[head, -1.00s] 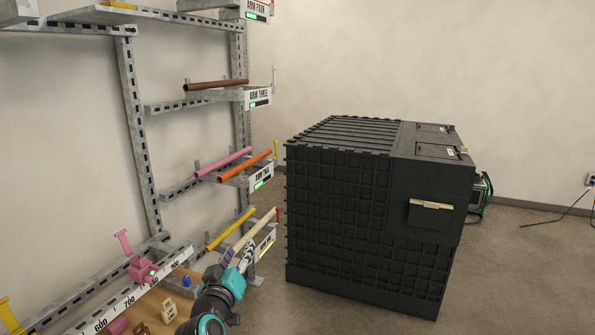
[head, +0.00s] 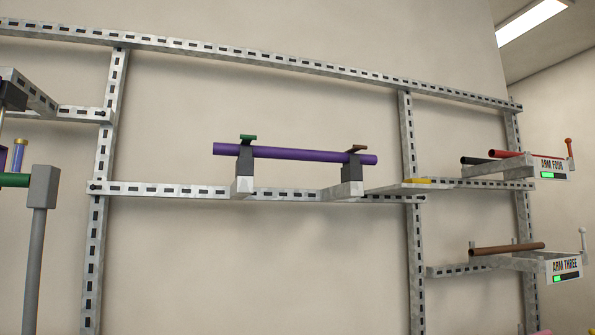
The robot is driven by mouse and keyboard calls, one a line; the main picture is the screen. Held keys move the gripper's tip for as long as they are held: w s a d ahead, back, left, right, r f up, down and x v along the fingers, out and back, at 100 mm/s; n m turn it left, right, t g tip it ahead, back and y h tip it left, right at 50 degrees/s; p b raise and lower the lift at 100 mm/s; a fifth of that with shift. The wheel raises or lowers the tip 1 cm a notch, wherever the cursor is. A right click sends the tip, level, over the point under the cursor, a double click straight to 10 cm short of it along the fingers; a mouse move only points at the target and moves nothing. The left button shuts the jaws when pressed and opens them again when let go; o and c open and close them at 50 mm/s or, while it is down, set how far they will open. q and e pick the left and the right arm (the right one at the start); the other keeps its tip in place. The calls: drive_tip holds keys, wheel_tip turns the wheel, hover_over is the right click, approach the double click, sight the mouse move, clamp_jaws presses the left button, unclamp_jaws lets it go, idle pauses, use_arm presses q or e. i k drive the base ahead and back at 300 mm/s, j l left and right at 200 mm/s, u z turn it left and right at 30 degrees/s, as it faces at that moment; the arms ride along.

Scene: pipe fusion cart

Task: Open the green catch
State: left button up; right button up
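The green catch (head: 248,138) is a small flat-topped piece on the left dark support (head: 244,167), just above a long purple pipe (head: 300,154). I cannot tell from here whether it is latched. A similar brown catch (head: 357,149) tops the right dark support (head: 352,170). The pipe lies nearly level across both supports, which stand on grey brackets of the wall rack. Neither of my grippers is in view.
The slotted metal rack (head: 409,240) spans the wall. Arms at the right bear a red pipe (head: 510,154) and a brown pipe (head: 508,249). A grey post (head: 35,260) with a green bar stands at the left edge. A yellow piece (head: 416,181) lies right of the supports.

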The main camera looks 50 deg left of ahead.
sight(247, 139)
drive_tip(key=u, duration=2.05)
